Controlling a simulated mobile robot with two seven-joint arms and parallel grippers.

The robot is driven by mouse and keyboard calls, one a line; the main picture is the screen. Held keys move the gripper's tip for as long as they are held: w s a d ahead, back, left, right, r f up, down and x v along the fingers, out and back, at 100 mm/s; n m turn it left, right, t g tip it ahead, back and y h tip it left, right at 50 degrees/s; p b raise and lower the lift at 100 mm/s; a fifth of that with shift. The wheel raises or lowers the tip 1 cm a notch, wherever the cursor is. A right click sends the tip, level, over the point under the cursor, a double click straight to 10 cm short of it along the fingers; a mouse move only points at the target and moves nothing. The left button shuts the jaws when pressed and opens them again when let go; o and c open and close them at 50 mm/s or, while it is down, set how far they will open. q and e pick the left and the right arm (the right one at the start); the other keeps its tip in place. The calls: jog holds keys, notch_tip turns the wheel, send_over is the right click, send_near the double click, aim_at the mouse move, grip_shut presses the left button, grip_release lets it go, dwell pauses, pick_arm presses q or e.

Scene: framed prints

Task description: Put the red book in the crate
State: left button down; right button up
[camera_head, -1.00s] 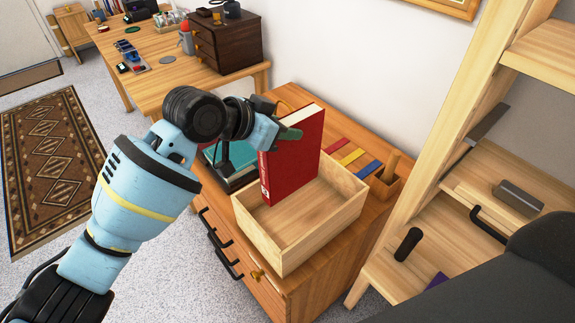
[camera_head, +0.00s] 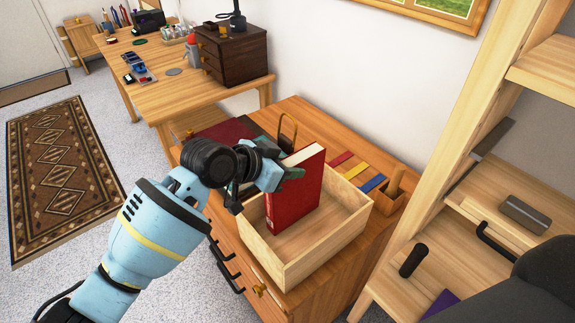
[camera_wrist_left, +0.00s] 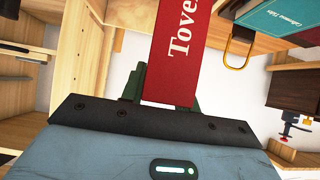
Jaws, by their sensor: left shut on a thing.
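The red book (camera_head: 297,190) stands upright, its lower end inside the open wooden crate (camera_head: 329,249) on the cabinet top. I cannot tell whether its bottom edge touches the crate floor. My left gripper (camera_head: 290,173) is shut on the red book near its upper part, reaching in from the left. In the left wrist view the red book (camera_wrist_left: 178,60) shows its lettered spine between the fingers (camera_wrist_left: 166,88). The right gripper is not in view.
Dark red and teal books (camera_head: 222,132) lie behind my left wrist, near a brass-coloured loop (camera_head: 288,128). Coloured strips (camera_head: 357,171) and a small wooden holder (camera_head: 391,190) lie behind the crate. A wooden shelf unit (camera_head: 440,150) stands close on the right.

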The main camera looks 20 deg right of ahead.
pick_arm(q)
jog(key=c, duration=1.5)
grip_release()
jog(key=shift+f, duration=0.15)
jog(key=o, duration=0.5)
jog(key=shift+c, duration=0.2)
jog(key=shift+r, duration=0.25)
jog(key=v, duration=1.2)
jog(key=shift+p, duration=0.4)
